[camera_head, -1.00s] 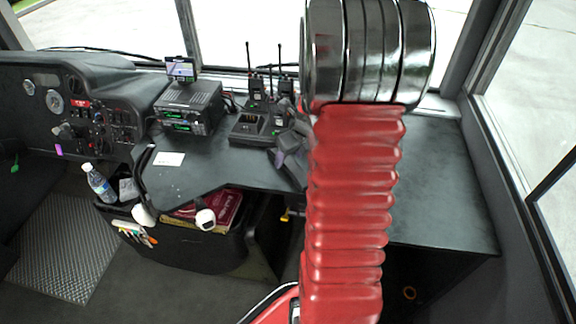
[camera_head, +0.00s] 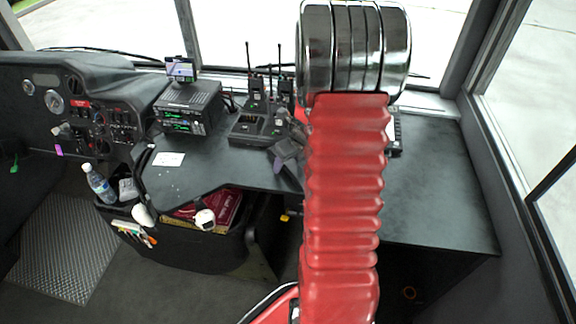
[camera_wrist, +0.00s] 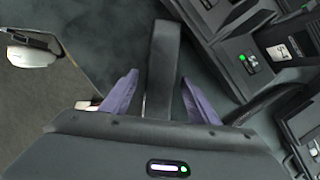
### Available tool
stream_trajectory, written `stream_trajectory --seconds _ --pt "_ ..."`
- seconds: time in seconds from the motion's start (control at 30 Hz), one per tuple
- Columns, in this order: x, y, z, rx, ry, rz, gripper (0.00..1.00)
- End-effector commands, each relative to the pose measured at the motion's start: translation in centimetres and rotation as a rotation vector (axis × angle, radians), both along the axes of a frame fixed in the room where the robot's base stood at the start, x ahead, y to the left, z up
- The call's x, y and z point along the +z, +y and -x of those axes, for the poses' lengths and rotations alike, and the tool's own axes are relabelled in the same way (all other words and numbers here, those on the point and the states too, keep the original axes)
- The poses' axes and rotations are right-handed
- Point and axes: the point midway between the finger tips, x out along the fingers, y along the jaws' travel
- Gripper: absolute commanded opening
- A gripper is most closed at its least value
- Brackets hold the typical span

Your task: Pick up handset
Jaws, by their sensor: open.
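In the wrist view, a long dark grey bar, which looks like the handset (camera_wrist: 163,62), lies between the two purple fingertips of my gripper (camera_wrist: 160,98). Gaps show on both sides of the bar, and its near end is hidden behind my gripper's body. My gripper is open around it, and I cannot tell how high the fingers are above the desk. In the head view, my gripper (camera_head: 286,158) is over the front part of the desk, left of my red arm. I cannot make out the handset clearly there.
A charger (camera_head: 249,127) with upright antenna radios (camera_head: 256,95) stands close behind my gripper. A radio unit (camera_head: 188,105) and a white card (camera_head: 168,159) are to the left. A dark device (camera_head: 395,135) is partly hidden by my arm. The right desk (camera_head: 440,190) is clear.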

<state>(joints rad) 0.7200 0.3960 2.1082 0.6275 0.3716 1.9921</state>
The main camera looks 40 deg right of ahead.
Motion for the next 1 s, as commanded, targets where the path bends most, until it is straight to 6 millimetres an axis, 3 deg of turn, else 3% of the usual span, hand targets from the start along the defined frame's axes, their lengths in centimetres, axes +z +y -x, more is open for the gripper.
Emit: stream_trajectory --seconds 0.5,1.0 --pt "-0.4 0.04 0.0 0.0 0.0 -0.001 0.54" --pt "-0.38 0.03 0.0 0.0 0.0 -0.001 0.19"
